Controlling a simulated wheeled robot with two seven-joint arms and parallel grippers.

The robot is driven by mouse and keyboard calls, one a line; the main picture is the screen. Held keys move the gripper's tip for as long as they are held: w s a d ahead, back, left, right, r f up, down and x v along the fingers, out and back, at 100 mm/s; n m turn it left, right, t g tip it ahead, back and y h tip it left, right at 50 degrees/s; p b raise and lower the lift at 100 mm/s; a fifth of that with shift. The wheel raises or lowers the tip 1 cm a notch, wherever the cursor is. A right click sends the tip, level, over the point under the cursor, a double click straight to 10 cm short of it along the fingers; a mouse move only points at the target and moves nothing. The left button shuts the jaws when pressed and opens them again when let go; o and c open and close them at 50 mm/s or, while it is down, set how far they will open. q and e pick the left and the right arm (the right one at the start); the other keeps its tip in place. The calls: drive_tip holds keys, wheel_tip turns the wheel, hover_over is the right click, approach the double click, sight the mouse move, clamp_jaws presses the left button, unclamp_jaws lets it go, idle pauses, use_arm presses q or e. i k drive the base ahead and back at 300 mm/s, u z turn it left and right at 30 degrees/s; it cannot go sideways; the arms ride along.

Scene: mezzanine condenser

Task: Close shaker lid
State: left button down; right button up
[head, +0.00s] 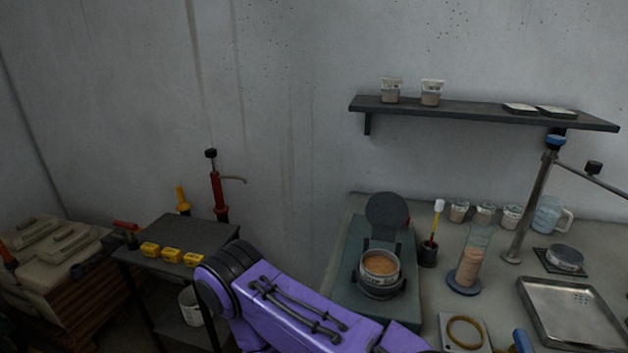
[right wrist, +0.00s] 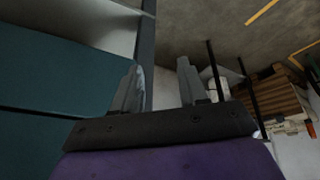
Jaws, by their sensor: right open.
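The shaker (head: 345,265) is a dark teal unit on the bench in the head view. Its round dark lid (head: 387,211) stands open, raised upright behind the sieve. A round metal sieve (head: 380,283) with brown grainy material sits on the shaker, uncovered. My right gripper (right wrist: 160,64) shows in the right wrist view, its two grey fingers apart with nothing between them. A teal surface (right wrist: 60,75) lies left of the fingers there; I cannot tell if it is the shaker. Neither gripper's fingers show in the head view.
Right of the shaker stand a brush holder (head: 428,254), a glass cylinder (head: 468,272), a metal stand (head: 530,212) and a metal tray (head: 532,293). A purple arm link of mine crosses the bottom, left of the shaker. A wall shelf (head: 480,112) hangs above.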

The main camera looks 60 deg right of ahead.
sight(387, 212)
drive_tip(key=i, duration=2.25)
drive_tip(key=z, duration=3.7)
